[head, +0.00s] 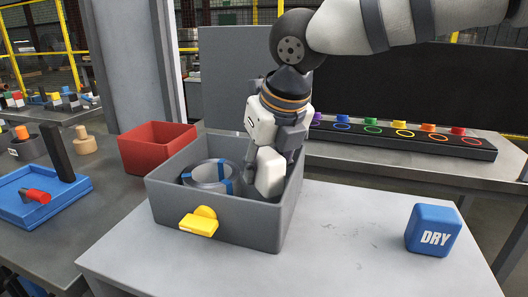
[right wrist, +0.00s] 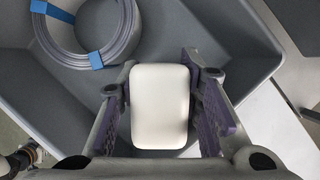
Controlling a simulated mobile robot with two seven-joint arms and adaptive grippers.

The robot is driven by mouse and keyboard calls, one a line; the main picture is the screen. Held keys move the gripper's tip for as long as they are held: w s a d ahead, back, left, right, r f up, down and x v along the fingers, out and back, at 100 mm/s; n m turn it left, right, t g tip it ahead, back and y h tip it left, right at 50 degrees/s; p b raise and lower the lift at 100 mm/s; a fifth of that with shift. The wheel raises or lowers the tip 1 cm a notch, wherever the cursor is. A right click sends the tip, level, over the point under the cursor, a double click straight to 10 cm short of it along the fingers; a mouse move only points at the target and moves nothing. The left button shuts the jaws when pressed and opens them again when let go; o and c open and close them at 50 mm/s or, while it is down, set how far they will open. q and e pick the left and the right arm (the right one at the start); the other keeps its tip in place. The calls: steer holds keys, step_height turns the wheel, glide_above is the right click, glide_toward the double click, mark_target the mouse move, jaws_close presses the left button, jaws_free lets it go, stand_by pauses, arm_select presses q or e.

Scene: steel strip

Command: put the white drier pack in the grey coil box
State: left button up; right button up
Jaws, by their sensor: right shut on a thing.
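The white drier pack (head: 270,172) is held in my right gripper (head: 268,168), over the right part of the grey coil box (head: 208,220). In the right wrist view the pack (right wrist: 160,105) sits between the two fingers (right wrist: 163,110), with the box interior (right wrist: 215,45) below and around it. Whether the pack touches the box floor I cannot tell. A grey steel coil with blue bands (head: 208,178) lies in the box, to the left of the pack. The coil also shows in the right wrist view (right wrist: 118,45). My left gripper is not in view.
A blue block marked DRY (head: 433,230) stands on the table (head: 350,240) at right. A yellow latch or tag (head: 200,222) is on the box front. A red bin (head: 156,147) stands behind left. A blue tray (head: 40,200) is at far left. The table's front middle is clear.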

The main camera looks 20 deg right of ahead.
steer(key=shift+f, duration=0.25)
steer(key=o, duration=1.2)
steer(key=shift+o, duration=0.2)
steer(key=v, duration=1.2)
steer(key=shift+w, duration=0.1)
